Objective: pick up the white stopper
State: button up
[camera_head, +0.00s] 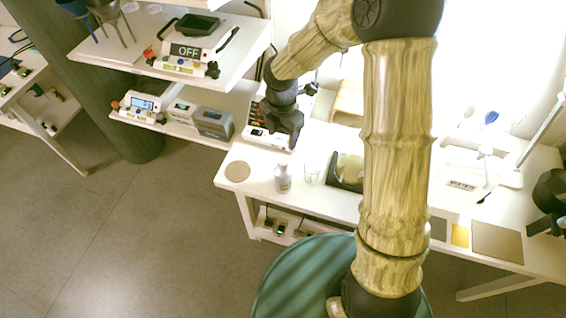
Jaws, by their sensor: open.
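My gripper (284,132) is open, a dark shape at the end of the wood-patterned arm, in the upper middle of the head view. It hangs over the back left part of the white table, above and behind a small pale bottle (283,181). The bottle stands upright near the table's front edge, and its top looks whitish. I cannot tell surely whether that top is the white stopper. I see no contact between the gripper and the bottle. The view of the fingers is small and dark.
A clear glass (311,174) and a dark tray (346,182) with a pale thing in it stand right of the bottle. A round tan coaster (237,171) lies to its left. My arm hides the table's middle. Shelves with scales (187,52) stand at left.

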send_over(283, 161)
jog(key=f, duration=0.7)
jog(key=shift+w+a, duration=0.15)
jog(key=shift+w, duration=0.2)
jog(key=shift+s+f+p, duration=0.15)
jog(key=shift+f+p, duration=0.25)
jog(key=shift+f, duration=0.1)
jog(key=f, duration=0.4)
jog(key=shift+s+d+f+p, duration=0.1)
jog(key=shift+d+p, duration=0.1)
jog(key=shift+p, duration=0.2)
jog(key=c, duration=1.1)
